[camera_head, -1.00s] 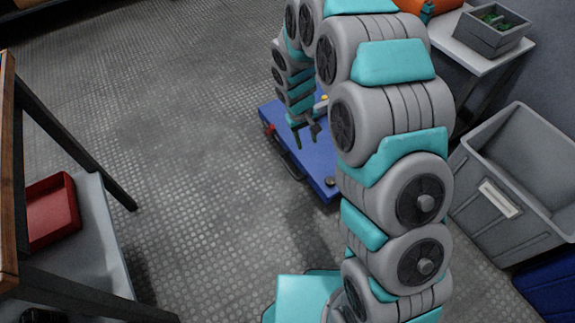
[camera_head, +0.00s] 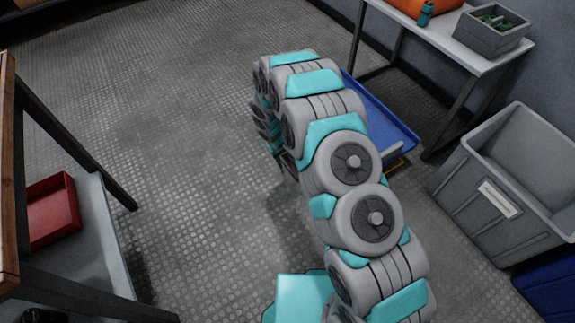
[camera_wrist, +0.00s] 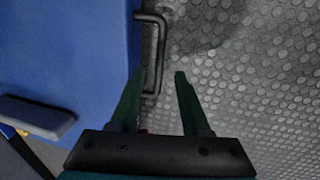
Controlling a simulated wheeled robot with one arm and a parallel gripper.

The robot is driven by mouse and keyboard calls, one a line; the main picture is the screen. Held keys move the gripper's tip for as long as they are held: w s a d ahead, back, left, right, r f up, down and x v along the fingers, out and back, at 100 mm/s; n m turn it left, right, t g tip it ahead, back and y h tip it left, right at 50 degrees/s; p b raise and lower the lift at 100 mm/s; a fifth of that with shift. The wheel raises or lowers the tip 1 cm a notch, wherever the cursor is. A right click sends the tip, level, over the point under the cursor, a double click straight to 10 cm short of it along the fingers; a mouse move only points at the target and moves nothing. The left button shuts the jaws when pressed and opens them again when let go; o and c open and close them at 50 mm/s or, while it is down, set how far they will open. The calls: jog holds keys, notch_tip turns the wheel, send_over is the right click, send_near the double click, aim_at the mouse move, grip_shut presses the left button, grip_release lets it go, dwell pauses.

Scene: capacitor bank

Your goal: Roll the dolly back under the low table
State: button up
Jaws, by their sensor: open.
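The blue dolly (camera_head: 385,112) stands on the floor in front of the low table (camera_head: 440,38), its far edge close to the line of the table's front legs. My arm covers much of its near side in the head view. In the wrist view the dolly's blue deck (camera_wrist: 65,55) fills the left, with a dark bar handle (camera_wrist: 160,50) on its right edge. My gripper (camera_wrist: 160,74) is open beside that edge. The handle bar appears between the fingertips, the left finger overlapping its lower end. I cannot tell if they touch. In the head view my fingers are mostly hidden.
A grey bin (camera_head: 500,190) stands right of the dolly, near the table leg. A yellow floor marking (camera_head: 398,166) shows beside the dolly. A workbench with a red tray (camera_head: 50,210) is at the left. The floor between is clear.

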aim_at(289, 168)
jog(key=shift+w+d+f, duration=0.15)
jog(key=shift+d+f, duration=0.05)
jog(key=shift+f, duration=0.95)
jog(key=shift+w+d+f, duration=0.15)
jog(key=shift+f, duration=0.95)
grip_shut()
